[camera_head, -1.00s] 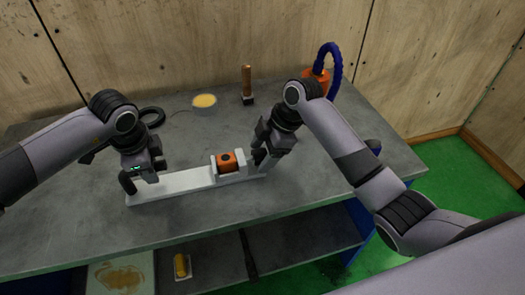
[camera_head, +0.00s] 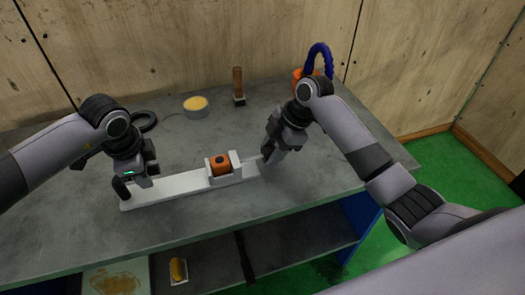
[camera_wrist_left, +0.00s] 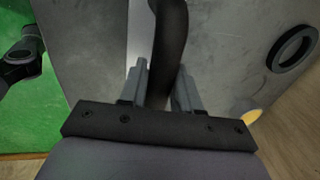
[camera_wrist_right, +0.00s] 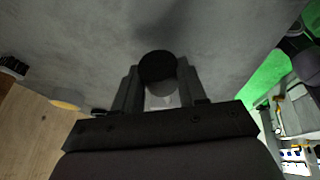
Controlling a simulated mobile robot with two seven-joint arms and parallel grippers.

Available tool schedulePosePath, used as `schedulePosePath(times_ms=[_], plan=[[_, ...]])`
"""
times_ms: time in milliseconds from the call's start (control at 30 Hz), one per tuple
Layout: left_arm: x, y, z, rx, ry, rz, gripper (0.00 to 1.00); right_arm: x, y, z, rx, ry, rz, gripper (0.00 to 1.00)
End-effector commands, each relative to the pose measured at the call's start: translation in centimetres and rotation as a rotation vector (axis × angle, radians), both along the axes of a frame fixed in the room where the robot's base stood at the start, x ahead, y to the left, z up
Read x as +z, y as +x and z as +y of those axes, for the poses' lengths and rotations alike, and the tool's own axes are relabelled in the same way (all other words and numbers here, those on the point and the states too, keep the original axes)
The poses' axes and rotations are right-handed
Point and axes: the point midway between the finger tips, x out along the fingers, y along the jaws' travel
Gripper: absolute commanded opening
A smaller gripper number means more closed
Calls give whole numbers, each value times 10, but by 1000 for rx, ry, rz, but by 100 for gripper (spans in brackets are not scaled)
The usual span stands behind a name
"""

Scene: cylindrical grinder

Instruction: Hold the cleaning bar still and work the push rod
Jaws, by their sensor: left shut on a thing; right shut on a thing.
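The cleaning bar (camera_head: 180,186) is a long white bar lying on the grey workbench, with a dark curved handle (camera_wrist_left: 170,45) at its left end. My left gripper (camera_head: 133,185) is shut on that handle; the left wrist view shows it between the fingers. An orange block (camera_head: 219,165) sits in a white cradle towards the bar's right end. My right gripper (camera_head: 268,157) is shut at the right end, on the push rod; its round black knob (camera_wrist_right: 157,67) shows between the fingers in the right wrist view. The rest of the rod is mostly hidden.
Behind the bar on the workbench (camera_head: 80,235) stand a yellow-topped tin (camera_head: 196,105), a black ring (camera_head: 144,121), a wooden-handled brush (camera_head: 238,86) and an orange item with a blue hose (camera_head: 320,50). A yellow object (camera_head: 178,270) lies on the lower shelf.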

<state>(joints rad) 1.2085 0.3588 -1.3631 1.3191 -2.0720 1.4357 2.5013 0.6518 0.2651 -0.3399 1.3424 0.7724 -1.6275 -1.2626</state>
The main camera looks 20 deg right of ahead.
Motion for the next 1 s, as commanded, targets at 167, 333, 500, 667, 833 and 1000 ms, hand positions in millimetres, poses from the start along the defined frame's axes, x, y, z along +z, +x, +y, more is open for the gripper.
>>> schedulePosePath(times_ms=[167,333,500,667,833,1000], plan=[[1,2,4,6,6,-1,0,0,1,-4,-5,-6,0,0],[0,2,4,6,7,-1,0,0,1,-3,-5,-5,0,68],[0,1,4,5,7,-1,0,0,1,-2,-4,-4,-1,68],[0,1,3,4,7,-1,0,8,0,-6,-5,-5,-2,68],[0,1,3,4,7,0,0,35,-4,-18,-6,-6,-6,68],[0,1,3,2,7,0,0,69,-10,-32,-6,-6,-6,68]])
